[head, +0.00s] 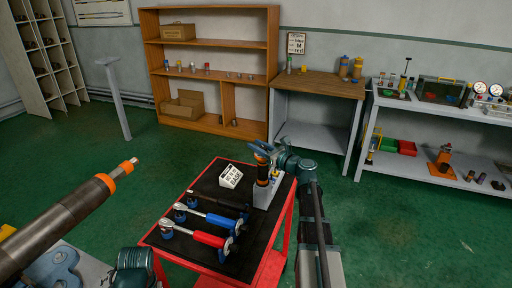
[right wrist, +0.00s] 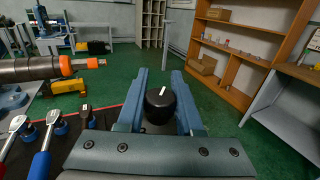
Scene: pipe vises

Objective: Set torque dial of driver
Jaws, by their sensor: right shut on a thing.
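The driver (head: 263,172) stands upright in a grey block holder (head: 266,196) at the right side of the red cart's top, with an orange and black body. In the right wrist view its round black dial (right wrist: 161,106) with a white mark faces the camera. My right gripper (head: 261,152) is at the top of the driver, its blue fingers closed on either side of the dial; it also shows in the right wrist view (right wrist: 158,95). The dial's scale cannot be read. A small white card (head: 230,176) with dark print stands on the cart beside the driver.
Torque wrenches with red (head: 209,239), blue (head: 220,220) and black handles lie on the cart's black mat (head: 190,258). A thick pipe (head: 62,220) with an orange end juts in from the left. A wooden shelf (head: 208,52) and benches stand behind; green floor lies between.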

